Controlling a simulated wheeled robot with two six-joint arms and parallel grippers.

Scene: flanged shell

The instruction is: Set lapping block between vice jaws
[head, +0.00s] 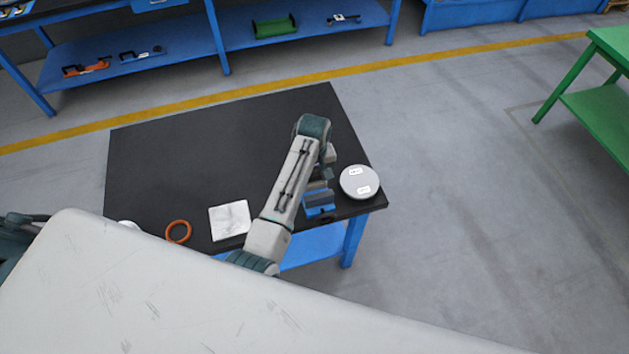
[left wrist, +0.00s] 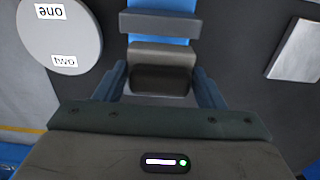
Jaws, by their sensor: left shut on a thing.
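My left gripper (left wrist: 161,86) is shut on the lapping block (left wrist: 162,58), a grey-brown block with a dark near face. The blue vice (head: 319,206) stands at the table's front right; its blue body (left wrist: 162,5) and a grey jaw bar (left wrist: 160,24) show in the left wrist view just beyond the block. In the head view my left gripper (head: 327,167) is above the vice's far side, partly hidden by its arm. I cannot tell whether the block touches a jaw, and the second jaw is not clear. My right gripper is not in view.
A grey disc (head: 360,182) with two labels lies right of the vice, near the black table's (head: 180,160) edge. A white square plate (head: 230,220) and an orange ring (head: 178,231) lie to the left. The table's back left is clear.

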